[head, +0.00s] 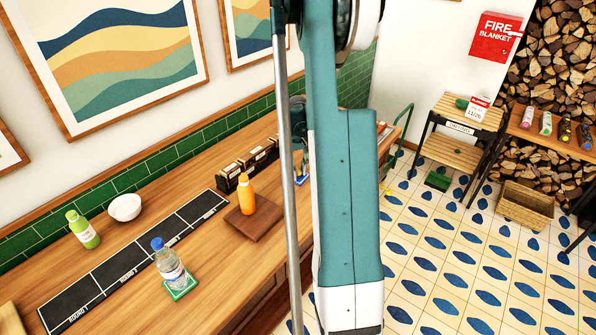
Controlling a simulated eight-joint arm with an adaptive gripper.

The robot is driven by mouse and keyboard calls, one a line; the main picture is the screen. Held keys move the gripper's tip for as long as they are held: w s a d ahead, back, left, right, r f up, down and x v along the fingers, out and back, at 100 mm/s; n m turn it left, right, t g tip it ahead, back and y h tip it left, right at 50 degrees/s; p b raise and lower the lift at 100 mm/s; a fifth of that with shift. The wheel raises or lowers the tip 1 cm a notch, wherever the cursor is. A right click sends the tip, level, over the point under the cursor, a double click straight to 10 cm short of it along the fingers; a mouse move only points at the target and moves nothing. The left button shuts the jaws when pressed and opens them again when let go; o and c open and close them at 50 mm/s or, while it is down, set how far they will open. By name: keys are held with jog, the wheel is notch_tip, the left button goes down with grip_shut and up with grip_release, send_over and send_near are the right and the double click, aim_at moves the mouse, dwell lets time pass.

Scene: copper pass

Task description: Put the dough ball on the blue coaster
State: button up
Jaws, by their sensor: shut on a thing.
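My teal arm stands across the middle of the head view and hides part of the wooden counter. A small dark part of my gripper (298,108) shows in the narrow gap between the metal pole and the arm. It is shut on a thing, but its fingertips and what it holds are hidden. I cannot make out the dough ball anywhere. A small blue patch (302,180) on the counter shows low in the same gap. It may be the blue coaster, mostly hidden behind my arm.
On the counter (130,318) are a black sectioned strip (118,268), a water bottle on a green coaster (182,292), a green bottle (83,230), a white bowl (124,207), an orange bottle (246,195) on a wooden board (264,222) and black boxes (228,180). Tiled floor lies right.

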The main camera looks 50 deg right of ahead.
aim_at(298, 169)
jog(key=shift+f, duration=0.15)
jog(key=o, duration=0.9)
notch_tip(298, 169, up, 12)
jog(key=shift+r+p, duration=0.15)
jog(key=shift+p, duration=0.25)
jog(key=shift+o, duration=0.8)
jog(key=o, duration=2)
jog(key=shift+c, duration=0.2)
